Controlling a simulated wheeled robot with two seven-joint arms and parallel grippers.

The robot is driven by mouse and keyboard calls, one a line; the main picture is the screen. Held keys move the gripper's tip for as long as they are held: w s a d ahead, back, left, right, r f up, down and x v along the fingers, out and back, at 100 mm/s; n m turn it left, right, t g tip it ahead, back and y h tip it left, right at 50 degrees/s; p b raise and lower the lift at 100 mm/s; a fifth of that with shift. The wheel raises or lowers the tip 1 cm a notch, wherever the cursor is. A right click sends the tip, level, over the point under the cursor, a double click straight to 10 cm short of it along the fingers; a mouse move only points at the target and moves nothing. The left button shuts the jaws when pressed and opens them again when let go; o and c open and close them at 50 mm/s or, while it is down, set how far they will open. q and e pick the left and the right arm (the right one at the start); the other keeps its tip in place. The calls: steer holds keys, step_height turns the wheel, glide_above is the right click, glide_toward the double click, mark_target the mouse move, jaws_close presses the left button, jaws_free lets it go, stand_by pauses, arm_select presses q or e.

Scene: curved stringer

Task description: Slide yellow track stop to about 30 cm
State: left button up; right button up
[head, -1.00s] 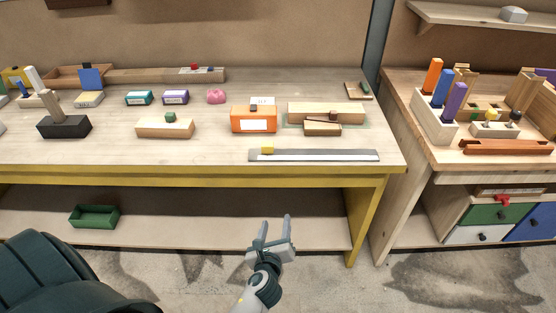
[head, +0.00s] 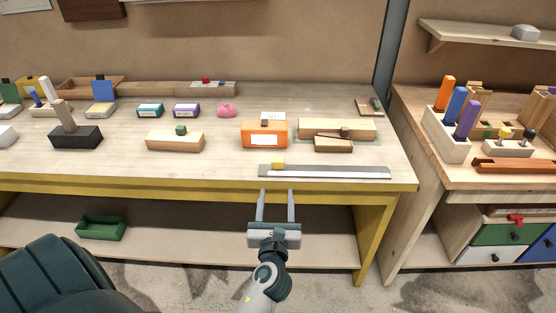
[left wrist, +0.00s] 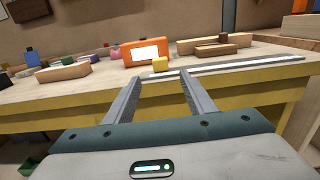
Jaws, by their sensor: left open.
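The yellow track stop (head: 278,164) sits near the left end of a grey metal track (head: 340,172) that lies along the front edge of the workbench. In the left wrist view the yellow stop (left wrist: 160,64) shows between and beyond my fingertips. My left gripper (head: 276,192) is open and empty, just in front of the bench's yellow front rail and short of the stop. Its two fingers (left wrist: 156,80) point toward the stop without touching it. Scale marks on the track are too small to read. My right gripper is not in view.
An orange box (head: 264,134) and wooden blocks (head: 338,129) stand behind the track. A long wooden block (head: 175,141) lies to the left. A green tray (head: 101,228) sits on the lower shelf.

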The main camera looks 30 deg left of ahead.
mark_target(278, 163)
arm_select(q)
steer(key=p+x, duration=0.1)
steer(key=x, duration=1.5)
steer(key=shift+w+a+p, duration=0.1)
steer(key=shift+a+p, duration=0.1)
steer(key=shift+p, duration=0.2)
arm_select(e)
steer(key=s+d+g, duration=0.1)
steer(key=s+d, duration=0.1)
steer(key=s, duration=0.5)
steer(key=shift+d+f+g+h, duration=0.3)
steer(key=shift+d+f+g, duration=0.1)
arm_select(q)
jaws_close()
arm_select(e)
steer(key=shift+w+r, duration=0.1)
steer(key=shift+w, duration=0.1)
